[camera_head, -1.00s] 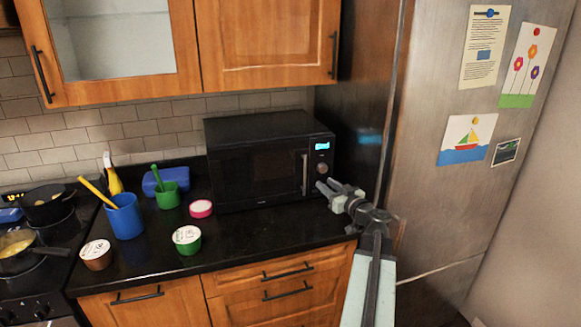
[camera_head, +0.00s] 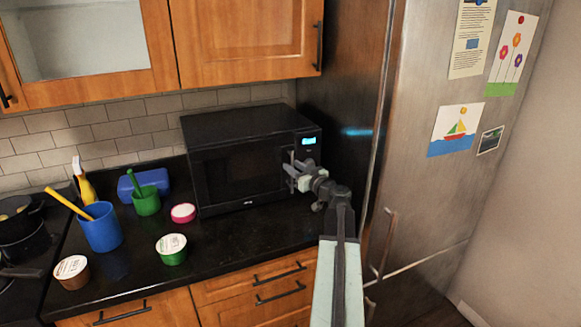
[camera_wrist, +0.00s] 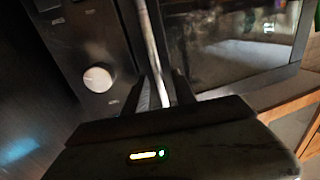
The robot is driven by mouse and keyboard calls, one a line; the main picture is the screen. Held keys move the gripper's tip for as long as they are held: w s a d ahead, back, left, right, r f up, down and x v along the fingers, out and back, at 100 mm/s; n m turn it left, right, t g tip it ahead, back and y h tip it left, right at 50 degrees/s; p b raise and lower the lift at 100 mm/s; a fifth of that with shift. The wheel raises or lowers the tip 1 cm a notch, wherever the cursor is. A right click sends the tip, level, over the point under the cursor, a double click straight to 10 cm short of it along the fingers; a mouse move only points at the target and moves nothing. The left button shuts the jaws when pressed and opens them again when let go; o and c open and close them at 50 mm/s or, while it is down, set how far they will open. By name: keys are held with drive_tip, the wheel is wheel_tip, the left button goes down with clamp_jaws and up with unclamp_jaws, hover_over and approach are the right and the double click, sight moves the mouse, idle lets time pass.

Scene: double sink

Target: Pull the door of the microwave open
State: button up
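The black microwave (camera_head: 240,165) stands on the dark counter, and its door (camera_head: 235,172) looks shut. The upright silver door handle is mostly hidden behind my gripper (camera_head: 294,172) in the head view. In the wrist view the handle (camera_wrist: 152,40) runs down between the two dark fingers of my gripper (camera_wrist: 164,88). The fingers straddle the handle, with a narrow gap seeming to show beside it. A white round knob (camera_wrist: 97,79) is on the control panel to the left of the handle in the wrist view.
A tall steel fridge (camera_head: 430,190) stands close on the right of the microwave. A blue cup (camera_head: 101,230), a green cup (camera_head: 146,204), a pink-rimmed tub (camera_head: 183,213) and a green tub (camera_head: 172,251) stand on the counter to the left. The counter before the microwave is clear.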

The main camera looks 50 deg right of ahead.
drive_tip(key=shift+w+d, duration=0.1)
drive_tip(key=shift+w, duration=0.5)
clamp_jaws()
drive_tip(key=shift+s, duration=0.1)
idle(0.9)
